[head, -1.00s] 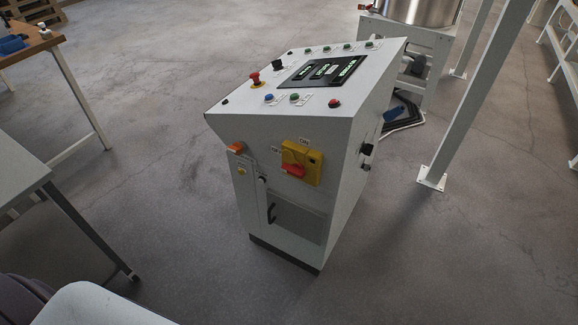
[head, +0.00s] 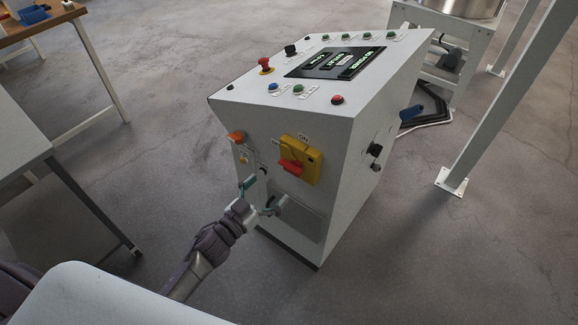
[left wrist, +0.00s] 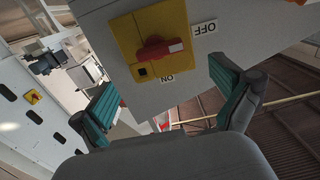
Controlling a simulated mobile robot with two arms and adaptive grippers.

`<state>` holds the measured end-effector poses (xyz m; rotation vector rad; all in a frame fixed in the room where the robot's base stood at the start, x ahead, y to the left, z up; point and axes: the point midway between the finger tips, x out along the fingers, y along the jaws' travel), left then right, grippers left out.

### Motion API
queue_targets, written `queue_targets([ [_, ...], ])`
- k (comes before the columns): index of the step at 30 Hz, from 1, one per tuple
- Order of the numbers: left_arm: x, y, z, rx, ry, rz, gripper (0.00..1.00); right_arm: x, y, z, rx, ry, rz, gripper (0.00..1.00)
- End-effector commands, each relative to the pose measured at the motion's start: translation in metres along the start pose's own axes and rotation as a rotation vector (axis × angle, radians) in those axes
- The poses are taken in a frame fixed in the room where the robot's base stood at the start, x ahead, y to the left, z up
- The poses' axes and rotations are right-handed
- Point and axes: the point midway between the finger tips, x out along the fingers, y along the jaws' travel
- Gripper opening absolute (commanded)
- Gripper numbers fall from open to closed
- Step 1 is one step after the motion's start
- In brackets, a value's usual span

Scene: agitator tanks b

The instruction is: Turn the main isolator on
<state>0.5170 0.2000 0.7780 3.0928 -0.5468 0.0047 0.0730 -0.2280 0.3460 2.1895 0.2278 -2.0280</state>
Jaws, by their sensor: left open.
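The main isolator is a yellow plate (head: 313,167) with a red handle (head: 290,166) on the grey control cabinet's front face. In the left wrist view the yellow plate (left wrist: 126,38) and red handle (left wrist: 158,48) are close ahead. The handle lies toward the OFF label (left wrist: 204,27), not the ON label (left wrist: 167,78). My left gripper (head: 264,195) is open and empty, below and in front of the isolator. Its two green-padded fingers also show in the left wrist view (left wrist: 165,88), apart from the handle. My right gripper is not in view.
An orange knob (head: 236,136) sits left of the isolator. The cabinet's sloped top holds a red emergency button (head: 266,64), coloured buttons and a display (head: 335,63). A grey table (head: 22,150) stands at left. A white post (head: 500,100) stands at right, with open floor between.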

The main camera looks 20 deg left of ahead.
Motion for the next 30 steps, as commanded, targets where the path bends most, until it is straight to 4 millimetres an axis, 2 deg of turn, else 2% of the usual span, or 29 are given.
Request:
queue_targets([
  [1, 0.014, 0.000, -0.003, 0.000, 0.004, -0.001, 1.00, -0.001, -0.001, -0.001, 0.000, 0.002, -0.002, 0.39],
  [6, 0.049, 0.000, -0.001, 0.000, 0.002, -0.002, 1.00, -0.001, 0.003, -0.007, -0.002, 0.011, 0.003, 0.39],
  [12, 0.079, 0.000, 0.000, -0.002, 0.000, -0.002, 1.00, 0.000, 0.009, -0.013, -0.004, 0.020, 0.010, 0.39],
  [18, 0.089, 0.000, 0.001, 0.000, -0.001, -0.001, 1.00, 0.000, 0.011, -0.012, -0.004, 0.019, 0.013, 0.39],
  [26, 0.090, 0.000, 0.001, 0.000, -0.002, -0.001, 1.00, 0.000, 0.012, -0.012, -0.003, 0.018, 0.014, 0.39],
  [30, 0.090, 0.000, 0.001, 0.000, -0.002, -0.002, 0.77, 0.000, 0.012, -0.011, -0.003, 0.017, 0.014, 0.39],
])
